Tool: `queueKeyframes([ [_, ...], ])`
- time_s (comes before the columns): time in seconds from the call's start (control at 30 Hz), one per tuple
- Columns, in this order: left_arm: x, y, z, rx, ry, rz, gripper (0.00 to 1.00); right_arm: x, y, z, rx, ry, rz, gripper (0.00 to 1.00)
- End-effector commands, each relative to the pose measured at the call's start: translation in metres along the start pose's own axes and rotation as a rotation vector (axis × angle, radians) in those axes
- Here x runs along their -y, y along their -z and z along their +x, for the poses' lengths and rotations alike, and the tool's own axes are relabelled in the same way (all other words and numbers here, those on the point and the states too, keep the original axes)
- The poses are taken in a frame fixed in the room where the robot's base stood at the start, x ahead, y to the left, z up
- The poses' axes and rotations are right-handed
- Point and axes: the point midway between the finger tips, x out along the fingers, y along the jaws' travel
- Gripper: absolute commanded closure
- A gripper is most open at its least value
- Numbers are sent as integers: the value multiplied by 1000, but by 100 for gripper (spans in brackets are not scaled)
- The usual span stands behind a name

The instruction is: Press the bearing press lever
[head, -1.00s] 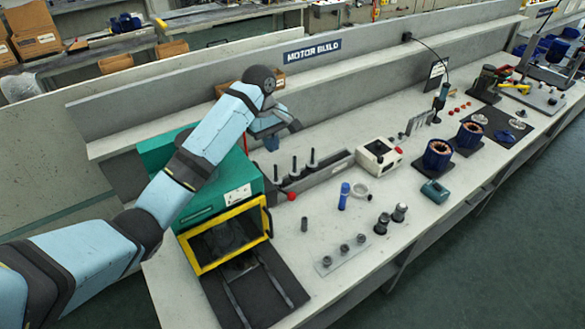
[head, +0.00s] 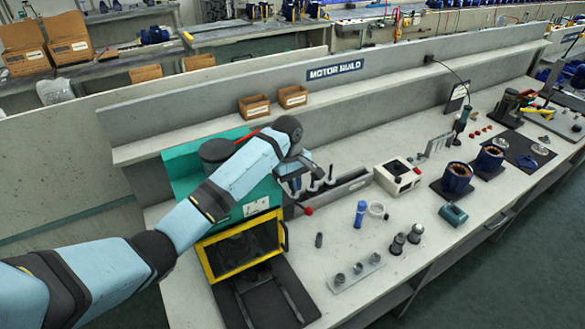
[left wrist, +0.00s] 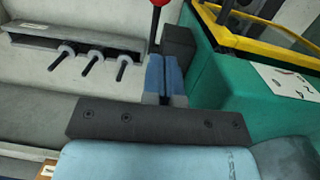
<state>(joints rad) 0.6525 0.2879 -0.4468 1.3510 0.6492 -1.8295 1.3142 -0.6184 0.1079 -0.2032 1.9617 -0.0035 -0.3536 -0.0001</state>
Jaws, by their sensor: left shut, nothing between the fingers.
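The bearing press is a green machine (head: 181,170) with a yellow-framed front window, at the left of the bench. Its lever ends in a red ball (head: 308,210) at the press's right side. In the left wrist view the red ball (left wrist: 159,3) is at the top edge, with its dark rod running down toward my fingertips. My left gripper (head: 297,188) is beside the press, just behind the lever. Its blue fingers (left wrist: 165,60) are shut and empty. They look close to the rod; I cannot tell whether they touch. My right gripper is out of view.
A grey rack with several dark pins (head: 330,176) stands right of the lever. A blue bottle (head: 360,214), a white ring (head: 378,210) and a white box (head: 397,176) lie farther right. A dark block (left wrist: 178,45) sits beside my fingers. Dark rails lie before the press.

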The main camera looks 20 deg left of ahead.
Motion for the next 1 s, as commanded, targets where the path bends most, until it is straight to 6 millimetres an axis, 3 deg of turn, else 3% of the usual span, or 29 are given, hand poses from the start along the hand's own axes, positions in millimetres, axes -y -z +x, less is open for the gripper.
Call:
queueKeyframes([
  [0.03, 1, -1, 11, 1, 3, 0, 100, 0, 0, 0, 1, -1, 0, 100],
  [0.3, -4, -28, 31, 1, 1, 1, 100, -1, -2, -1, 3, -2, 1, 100],
  [1.0, -15, -25, 35, -25, -1, 2, 100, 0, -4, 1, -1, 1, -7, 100],
])
